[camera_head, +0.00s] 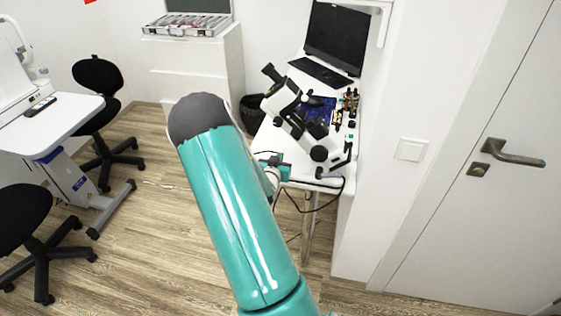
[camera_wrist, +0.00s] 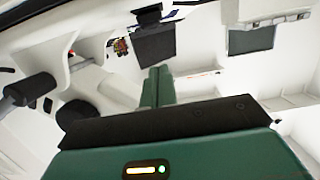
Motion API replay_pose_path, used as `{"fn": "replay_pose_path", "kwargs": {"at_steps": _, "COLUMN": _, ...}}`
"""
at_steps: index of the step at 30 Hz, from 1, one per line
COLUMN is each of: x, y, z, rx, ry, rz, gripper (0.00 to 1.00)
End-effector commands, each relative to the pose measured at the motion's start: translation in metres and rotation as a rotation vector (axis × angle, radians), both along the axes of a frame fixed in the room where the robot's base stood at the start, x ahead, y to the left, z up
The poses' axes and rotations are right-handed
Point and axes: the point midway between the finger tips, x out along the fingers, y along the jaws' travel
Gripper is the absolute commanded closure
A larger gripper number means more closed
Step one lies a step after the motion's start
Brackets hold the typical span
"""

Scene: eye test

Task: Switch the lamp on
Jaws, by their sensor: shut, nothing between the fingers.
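A white wall switch (camera_head: 410,149) is on the wall to the left of the door; its rocker position is too small to tell. I cannot single out a lamp for sure. A white and black microscope-like instrument (camera_head: 300,118) stands tilted on the narrow desk. My gripper (camera_head: 280,170) is at the desk's front end, left of the instrument's base and partly hidden by my teal arm. In the wrist view, its green fingers (camera_wrist: 157,86) are together with nothing between them. Black knobs of the instrument (camera_wrist: 36,90) show to their left.
A laptop (camera_head: 335,40) and small parts lie on the desk (camera_head: 335,181), and a black cable hangs at its front. A door with a handle (camera_head: 512,153) is at right. Chairs (camera_head: 97,78) and a white table (camera_head: 60,112) stand left. Floor between is clear.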

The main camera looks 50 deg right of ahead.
Motion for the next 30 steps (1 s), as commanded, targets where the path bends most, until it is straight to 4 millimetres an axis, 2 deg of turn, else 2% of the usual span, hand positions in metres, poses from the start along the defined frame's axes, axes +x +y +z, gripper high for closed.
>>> {"fn": "replay_pose_path", "kwargs": {"at_steps": 6, "x": -0.014, "y": 0.036, "z": 0.018, "rx": -0.001, "ry": -0.003, "rz": 0.002, "gripper": 1.00}}
{"fn": "replay_pose_path", "kwargs": {"at_steps": 12, "x": -0.024, "y": 0.058, "z": 0.028, "rx": 0.000, "ry": -0.002, "rz": 0.001, "gripper": 1.00}}
{"fn": "replay_pose_path", "kwargs": {"at_steps": 30, "x": -0.027, "y": 0.064, "z": 0.030, "rx": -0.001, "ry": -0.002, "rz": 0.000, "gripper": 1.00}}
